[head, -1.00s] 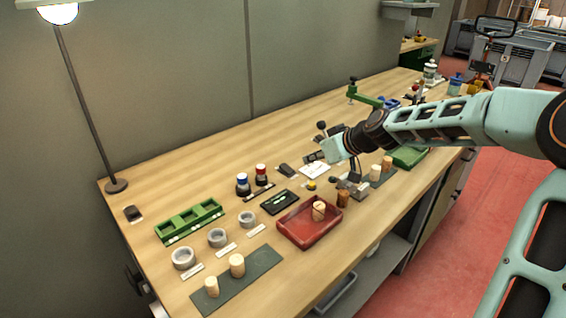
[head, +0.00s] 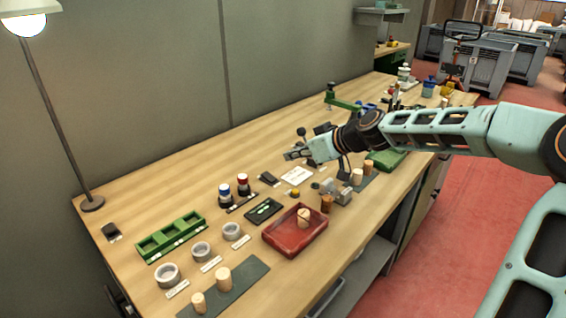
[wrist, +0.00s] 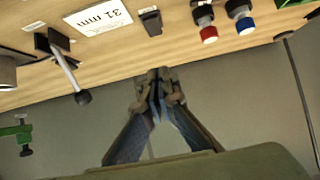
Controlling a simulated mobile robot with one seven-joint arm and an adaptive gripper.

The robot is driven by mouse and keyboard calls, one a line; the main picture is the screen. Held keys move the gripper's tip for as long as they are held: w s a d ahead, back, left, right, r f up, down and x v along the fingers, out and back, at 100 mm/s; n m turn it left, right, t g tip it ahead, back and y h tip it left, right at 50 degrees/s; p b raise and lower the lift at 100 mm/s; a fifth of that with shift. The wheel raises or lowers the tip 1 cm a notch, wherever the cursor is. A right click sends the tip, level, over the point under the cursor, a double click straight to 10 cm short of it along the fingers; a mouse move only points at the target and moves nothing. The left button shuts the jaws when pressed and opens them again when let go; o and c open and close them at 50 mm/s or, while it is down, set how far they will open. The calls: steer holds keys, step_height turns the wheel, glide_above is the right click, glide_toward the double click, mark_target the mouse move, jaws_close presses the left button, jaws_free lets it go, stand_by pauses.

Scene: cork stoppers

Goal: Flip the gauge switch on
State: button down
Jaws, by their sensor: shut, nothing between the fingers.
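A small dark switch (head: 268,179) lies on the bench just left of a white card (head: 297,175). In the wrist view the dark switch (wrist: 151,22) is beside the card (wrist: 100,17), which reads "31 mm". I take it for the gauge switch, but no gauge is clearly recognisable and I cannot tell its on or off state. My gripper (head: 288,155) is above the bench, behind the card and a little right of the switch. In the wrist view its fingertips (wrist: 158,76) are together and empty, apart from the switch.
A ball-knobbed lever (wrist: 68,68) stands near my gripper. Red and blue knobs (head: 233,187) stand left of the switch. A black tray (head: 250,218), a red tray (head: 272,238) and a green rack (head: 160,240) are nearer.

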glide_above(268, 175)
steer(key=s+d, duration=0.2)
steer(key=f, duration=0.5)
steer(key=shift+a+f, duration=0.1)
steer(key=shift+a, duration=0.15)
steer(key=f, duration=0.2)
steer(key=shift+w+a+f, duration=0.15)
steer(key=shift+w+f, duration=0.05)
steer(key=shift+f, duration=0.1)
steer(key=shift+w+f, duration=0.1)
steer(key=shift+f, duration=0.55)
steer(key=shift+a, duration=0.1)
steer(key=shift+w+a+g+h+p, duration=0.1)
steer(key=shift+a+g+h+p, duration=0.1)
steer(key=shift+g+h+p, duration=0.35)
steer(key=shift+d+f, duration=0.1)
steer(key=shift+f, duration=0.3)
steer(key=shift+w+a+r+y, duration=0.2)
steer(key=shift+w+a+y, duration=0.05)
steer(key=shift+w+a, duration=0.25)
steer(key=shift+r, duration=0.1)
